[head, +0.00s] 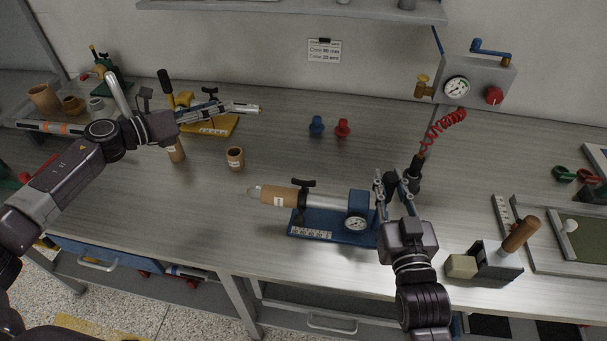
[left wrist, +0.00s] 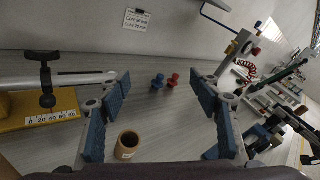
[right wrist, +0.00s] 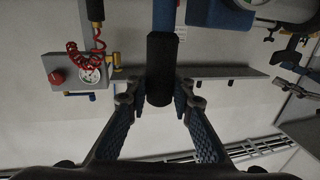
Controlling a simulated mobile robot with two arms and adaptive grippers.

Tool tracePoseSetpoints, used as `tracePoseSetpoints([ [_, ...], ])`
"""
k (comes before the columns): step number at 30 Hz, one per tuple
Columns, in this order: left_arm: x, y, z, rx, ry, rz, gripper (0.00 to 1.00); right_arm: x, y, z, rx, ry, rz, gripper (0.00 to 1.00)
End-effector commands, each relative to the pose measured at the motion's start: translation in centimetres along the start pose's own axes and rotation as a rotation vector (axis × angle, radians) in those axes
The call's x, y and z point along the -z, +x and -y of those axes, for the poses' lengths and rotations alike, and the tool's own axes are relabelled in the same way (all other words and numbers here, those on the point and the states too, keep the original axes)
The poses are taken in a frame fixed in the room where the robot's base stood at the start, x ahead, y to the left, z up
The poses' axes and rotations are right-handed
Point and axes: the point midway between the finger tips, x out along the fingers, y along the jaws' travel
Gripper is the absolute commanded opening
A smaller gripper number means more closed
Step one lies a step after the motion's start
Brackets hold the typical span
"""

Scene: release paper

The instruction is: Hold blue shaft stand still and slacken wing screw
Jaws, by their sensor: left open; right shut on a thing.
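The blue shaft stand (head: 318,226) stands on the bench at the middle front, with a dial, a blue block and a shaft carrying a tan sleeve. Its black wing screw (head: 305,184) sits on top of the shaft line; a dark wing shape also shows at the upper right of the right wrist view. My right gripper (head: 396,180) is shut on the stand's black handle (right wrist: 161,68), right of the blue block. My left gripper (left wrist: 160,82) is open and empty, up and left of the blue stand, near the yellow stand.
A yellow stand (head: 215,127) with its own shaft and black screw is close to my left gripper. A tan cup (head: 235,158), a blue knob (head: 316,126) and a red knob (head: 342,128) stand behind the blue stand. A red coiled hose (head: 440,128) hangs near my right gripper.

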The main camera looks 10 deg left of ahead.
Motion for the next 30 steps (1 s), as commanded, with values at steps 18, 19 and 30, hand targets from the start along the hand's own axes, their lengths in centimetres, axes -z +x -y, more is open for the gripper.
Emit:
tracePoseSetpoints([
  [18,11.8,2.5,27.9,1.116,1.141,-0.615,0.58,-0.1,0.0,0.0,0.0,0.0,0.003,0.0],
  [19,11.8,2.6,28.2,1.16,1.239,-0.632,0.58,-0.1,0.0,0.0,0.0,0.0,0.003,0.0],
  [30,7.2,3.4,28.1,1.573,2.128,-0.915,0.58,-0.2,0.0,0.0,0.0,0.0,0.003,0.0],
])
